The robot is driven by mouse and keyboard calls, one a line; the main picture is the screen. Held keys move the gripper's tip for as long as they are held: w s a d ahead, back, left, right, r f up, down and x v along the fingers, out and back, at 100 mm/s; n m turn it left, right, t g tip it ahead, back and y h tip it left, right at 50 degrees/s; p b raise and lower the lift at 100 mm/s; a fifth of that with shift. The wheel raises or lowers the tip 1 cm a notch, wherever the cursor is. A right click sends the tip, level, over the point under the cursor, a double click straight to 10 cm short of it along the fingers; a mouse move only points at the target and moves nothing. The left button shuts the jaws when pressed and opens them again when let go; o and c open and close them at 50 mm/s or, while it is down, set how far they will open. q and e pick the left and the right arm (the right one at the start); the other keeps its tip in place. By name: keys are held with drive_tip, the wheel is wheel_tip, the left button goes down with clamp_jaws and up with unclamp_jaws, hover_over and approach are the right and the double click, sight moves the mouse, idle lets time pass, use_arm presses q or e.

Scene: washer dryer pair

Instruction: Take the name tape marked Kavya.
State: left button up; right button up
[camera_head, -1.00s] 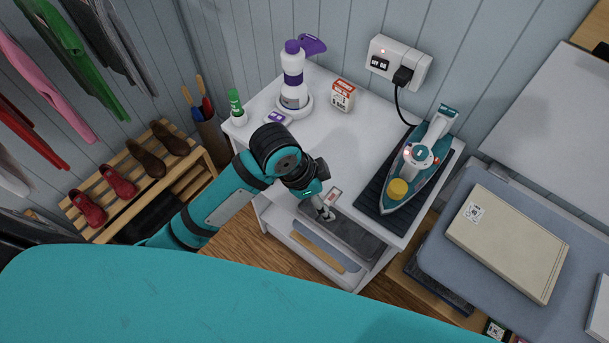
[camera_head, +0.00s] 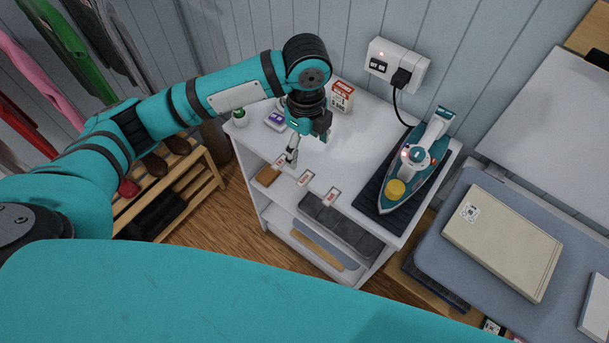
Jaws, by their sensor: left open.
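Three small white name tapes with red print lie in a row along the front edge of the white cabinet top: a left one (camera_head: 280,163), a middle one (camera_head: 306,179) and a right one (camera_head: 331,196). Their lettering is too small to read, so I cannot tell which says Kavya. My left gripper (camera_head: 291,157) is open and points down close beside the left tape, partly covering it. I cannot tell whether it touches the tape. My right gripper is out of view.
A teal iron (camera_head: 412,170) stands on a dark ribbed mat (camera_head: 372,194) to the right, its cord running to a wall socket (camera_head: 398,65). A red-and-white box (camera_head: 342,96) and a purple-and-white item (camera_head: 278,120) stand behind. The cabinet top between gripper and mat is mostly clear.

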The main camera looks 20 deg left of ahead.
use_arm(q)
drive_tip(key=p, duration=0.1)
hover_over(305, 181)
drive_tip(key=f, duration=0.6)
drive_tip(key=shift+w+f, duration=0.2)
drive_tip(key=shift+w, duration=0.15)
wheel_tip(305, 181, down, 5)
drive_tip(key=shift+s+r+p, duration=0.1)
drive_tip(key=shift+s+p, duration=0.05)
drive_tip(key=shift+p, duration=0.9)
drive_tip(key=shift+f, duration=0.3)
drive_tip(key=shift+f, duration=0.15)
drive_tip(key=c, duration=0.6)
drive_tip(key=shift+f, duration=0.1)
drive_tip(key=shift+c, duration=0.5)
drive_tip(key=shift+s, duration=0.2)
drive_tip(key=shift+c, duration=0.2)
